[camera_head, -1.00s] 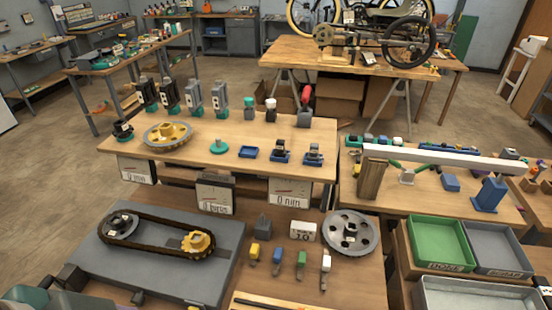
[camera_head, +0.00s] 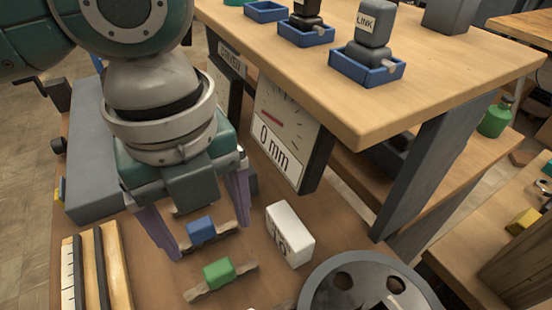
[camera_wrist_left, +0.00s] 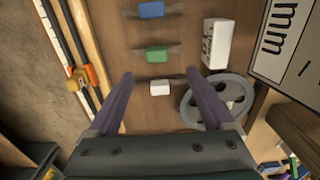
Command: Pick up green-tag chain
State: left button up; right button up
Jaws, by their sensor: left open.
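The green-tag chain (camera_head: 220,273) is a short dark strip with a green block on it, lying flat on the wooden bench. It also shows in the wrist view (camera_wrist_left: 156,55). My left gripper (camera_head: 212,238) is open and empty, pointing down above the bench. In the head view its fingertips straddle the blue-tag chain (camera_head: 200,230). In the wrist view the green-tag chain lies just beyond the fingertips (camera_wrist_left: 160,75), and a white-tag chain (camera_wrist_left: 160,88) shows between the fingers. Whether the fingertips touch the bench cannot be told. My right gripper is out of view.
A white labelled block (camera_head: 290,235) stands right of the chains, and a grey sprocket wheel (camera_head: 365,285) lies near the front. A dial gauge marked 0 mm (camera_head: 283,130) hangs from the raised shelf (camera_head: 400,115). A ruler and bars (camera_head: 95,270) lie at the left.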

aim_at(217, 269)
pick_arm(q)
jog(key=shift+f, duration=0.6)
jog(key=f, duration=0.3)
jog(key=shift+a+f, duration=0.15)
jog(key=shift+a, duration=0.25)
jog(key=f, duration=0.2)
jog(key=f+b, duration=0.1)
jog(key=f, duration=0.2)
jog(key=shift+s+d+f, duration=0.2)
jog(key=shift+s+f, duration=0.05)
jog(key=shift+f, duration=0.05)
jog(key=c, duration=0.5)
grip_shut()
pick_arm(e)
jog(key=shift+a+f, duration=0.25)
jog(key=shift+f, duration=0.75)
